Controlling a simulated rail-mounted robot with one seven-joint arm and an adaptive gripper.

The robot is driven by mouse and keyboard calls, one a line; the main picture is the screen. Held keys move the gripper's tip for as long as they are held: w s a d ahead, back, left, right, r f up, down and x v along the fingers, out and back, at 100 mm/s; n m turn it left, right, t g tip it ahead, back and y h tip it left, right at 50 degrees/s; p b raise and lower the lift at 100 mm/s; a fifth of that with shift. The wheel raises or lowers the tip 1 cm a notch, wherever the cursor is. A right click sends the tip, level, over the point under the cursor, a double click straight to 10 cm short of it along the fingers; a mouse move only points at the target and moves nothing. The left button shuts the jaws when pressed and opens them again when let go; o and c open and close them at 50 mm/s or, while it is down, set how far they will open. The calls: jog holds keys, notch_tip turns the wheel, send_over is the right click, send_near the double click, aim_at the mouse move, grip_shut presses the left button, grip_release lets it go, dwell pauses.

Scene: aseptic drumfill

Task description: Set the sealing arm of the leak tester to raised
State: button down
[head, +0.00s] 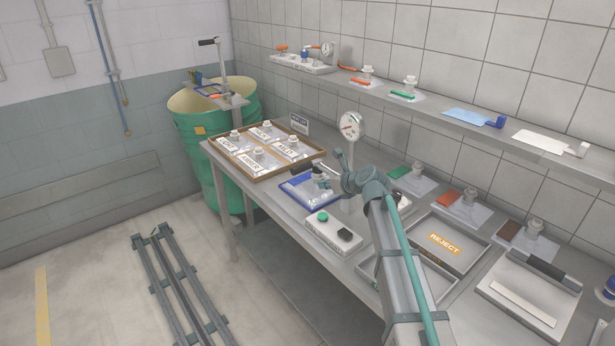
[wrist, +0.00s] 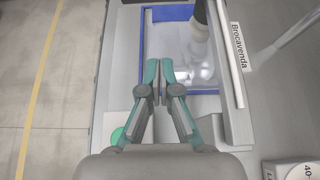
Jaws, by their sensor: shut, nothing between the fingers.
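The leak tester appears to be the station on the bench with a blue-rimmed tray (head: 297,203), a round gauge (head: 350,126) on a post and a control box (head: 333,236) with a green button. In the wrist view the blue rim (wrist: 143,42) frames a clear pouch (wrist: 176,45) with a pale spout. A grey bar labelled Brocavenda (wrist: 238,62) runs along the tray's right side; whether it is the sealing arm, and its position, I cannot tell. My gripper (head: 328,180) is over the tray's near part. In the wrist view its fingers (wrist: 160,70) are together and empty.
A wooden tray (head: 232,169) of labelled pouches lies left of the tester, beside a green drum (head: 208,140). A REJECT tray (head: 468,258) and several capped pouches lie right of my arm. A wall shelf (head: 440,108) runs above the bench.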

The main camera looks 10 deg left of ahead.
jog(key=p+x, duration=0.2)
jog(key=x, duration=0.7)
jog(key=shift+w+a+f, duration=0.1)
jog(key=shift+w+a, duration=0.05)
jog(key=shift+w, duration=0.05)
jog(key=r, duration=0.1)
jog(key=r+p, duration=0.1)
jog(key=r, duration=0.1)
jog(key=shift+w+a+r, duration=0.15)
jog(key=shift+w+a, duration=0.1)
jog(key=shift+a, duration=0.25)
